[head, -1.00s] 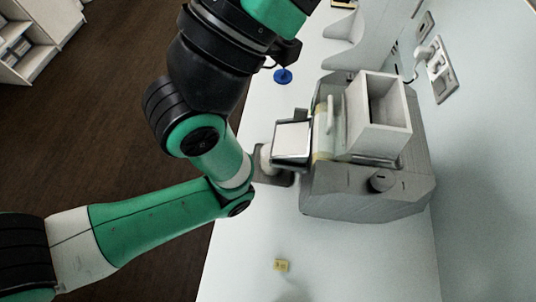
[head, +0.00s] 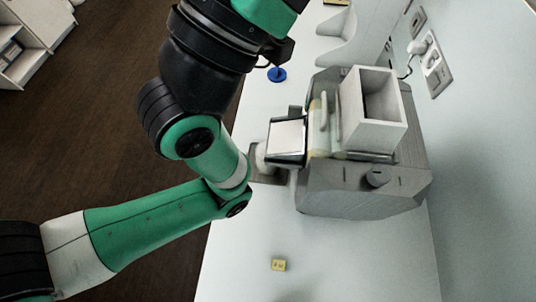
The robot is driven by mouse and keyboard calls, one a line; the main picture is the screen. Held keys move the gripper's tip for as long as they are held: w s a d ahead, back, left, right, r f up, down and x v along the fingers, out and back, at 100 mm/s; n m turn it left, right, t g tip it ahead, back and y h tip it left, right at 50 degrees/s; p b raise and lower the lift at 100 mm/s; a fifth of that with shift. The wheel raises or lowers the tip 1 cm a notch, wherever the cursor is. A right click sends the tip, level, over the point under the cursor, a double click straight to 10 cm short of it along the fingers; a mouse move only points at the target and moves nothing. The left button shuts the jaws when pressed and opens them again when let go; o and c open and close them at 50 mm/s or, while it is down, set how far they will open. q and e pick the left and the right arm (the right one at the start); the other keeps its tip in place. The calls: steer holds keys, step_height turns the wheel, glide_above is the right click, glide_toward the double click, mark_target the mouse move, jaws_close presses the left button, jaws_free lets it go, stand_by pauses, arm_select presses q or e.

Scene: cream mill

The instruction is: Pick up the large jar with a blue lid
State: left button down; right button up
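A round blue disc (head: 277,76), which looks like a lid seen from above, is at the far end of the white counter, just right of my black arm link. Whether a jar stands under it and how large it is, I cannot tell. My green, white and black arm comes in from the left, bends beside the machine and runs up out of the top edge. I see no gripper fingertips in the picture. No second arm shows.
A grey machine with an open square hopper (head: 397,132) fills the middle of the white counter (head: 330,265). A small yellow block (head: 278,265) lies on the near part. A socket panel (head: 436,75) is on the right wall. The near counter is mostly clear.

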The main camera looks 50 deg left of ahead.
arm_select(q)
steer(key=c, duration=1.5)
jaws_free()
steer(key=shift+c, duration=0.2)
steer(key=o, duration=1.5)
